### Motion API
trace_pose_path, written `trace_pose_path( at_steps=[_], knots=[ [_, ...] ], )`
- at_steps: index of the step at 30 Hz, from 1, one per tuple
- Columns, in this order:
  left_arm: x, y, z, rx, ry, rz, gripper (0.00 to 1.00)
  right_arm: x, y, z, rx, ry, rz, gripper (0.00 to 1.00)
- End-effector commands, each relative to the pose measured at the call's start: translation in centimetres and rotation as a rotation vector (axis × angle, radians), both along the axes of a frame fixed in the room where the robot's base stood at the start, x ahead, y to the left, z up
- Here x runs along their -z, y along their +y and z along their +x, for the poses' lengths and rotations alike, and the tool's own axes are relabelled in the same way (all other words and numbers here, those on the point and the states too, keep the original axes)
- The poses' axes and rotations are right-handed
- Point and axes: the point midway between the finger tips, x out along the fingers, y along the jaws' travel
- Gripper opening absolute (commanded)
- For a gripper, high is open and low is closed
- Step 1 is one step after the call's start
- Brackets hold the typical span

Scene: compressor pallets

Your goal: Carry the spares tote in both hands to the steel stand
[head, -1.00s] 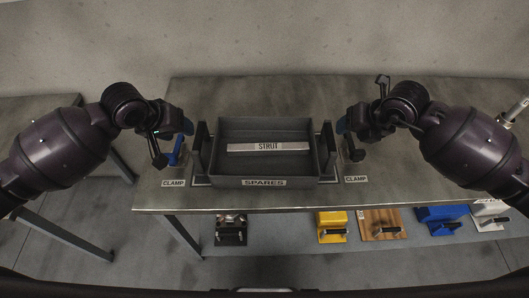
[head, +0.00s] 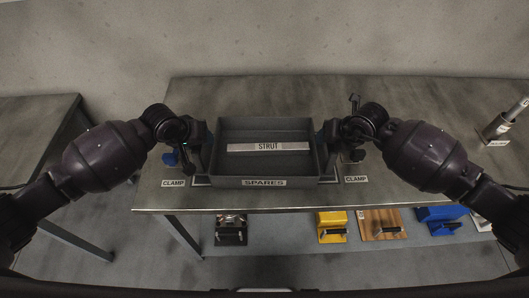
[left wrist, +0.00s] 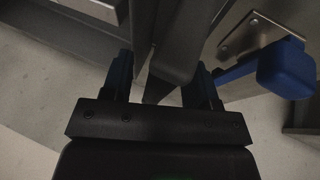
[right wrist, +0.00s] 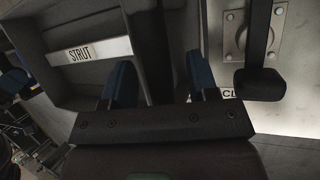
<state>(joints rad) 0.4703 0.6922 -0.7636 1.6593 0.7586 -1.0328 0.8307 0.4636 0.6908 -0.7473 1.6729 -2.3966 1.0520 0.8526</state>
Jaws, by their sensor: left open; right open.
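The spares tote (head: 264,182), a dark grey open box labelled SPARES, sits on the steel-topped bench. A light bar marked STRUT (head: 268,147) lies in it. My left gripper (head: 208,150) is at the tote's left end, open, its fingers on either side of a dark upright plate (left wrist: 168,55). My right gripper (head: 326,147) is at the right end, open around a similar dark upright (right wrist: 156,50). I cannot tell whether the fingers touch these. Beside the tote are a blue-handled clamp (left wrist: 285,70) at left and a black-handled clamp (right wrist: 262,82) at right.
A second steel-topped table (head: 38,120) stands at the left, across a floor gap. The bench (head: 430,150) is largely clear at right, apart from a small upright device (head: 497,132). Yellow (head: 331,226), wooden (head: 381,224) and blue (head: 440,217) items sit on the lower shelf.

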Motion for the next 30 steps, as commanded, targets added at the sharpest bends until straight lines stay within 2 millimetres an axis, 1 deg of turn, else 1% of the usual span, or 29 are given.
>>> trace_pose_path(
  at_steps=[6, 11, 15, 17, 30],
  knots=[
    [0.0, -0.01, 0.0, 0.0, 0.0, 0.0, 0.54, -0.02, 0.02, 0.01, 0.0, 0.0, 0.0, 0.54],
    [-0.01, -0.01, 0.0, 0.0, 0.0, 0.0, 0.3, -0.03, 0.02, 0.0, 0.0, 0.0, 0.001, 0.3],
    [-0.01, 0.0, 0.0, 0.0, 0.0, 0.0, 0.08, -0.04, 0.02, 0.0, 0.0, 0.0, 0.001, 0.08],
    [-0.02, 0.01, -0.01, 0.0, 0.0, 0.0, 0.0, -0.04, 0.02, 0.0, 0.0, 0.0, 0.001, 0.0],
    [-0.18, -0.04, 0.09, 0.0, -0.003, -0.002, 0.0, -0.21, 0.06, 0.09, -0.001, -0.004, 0.002, 0.0]
  ],
)
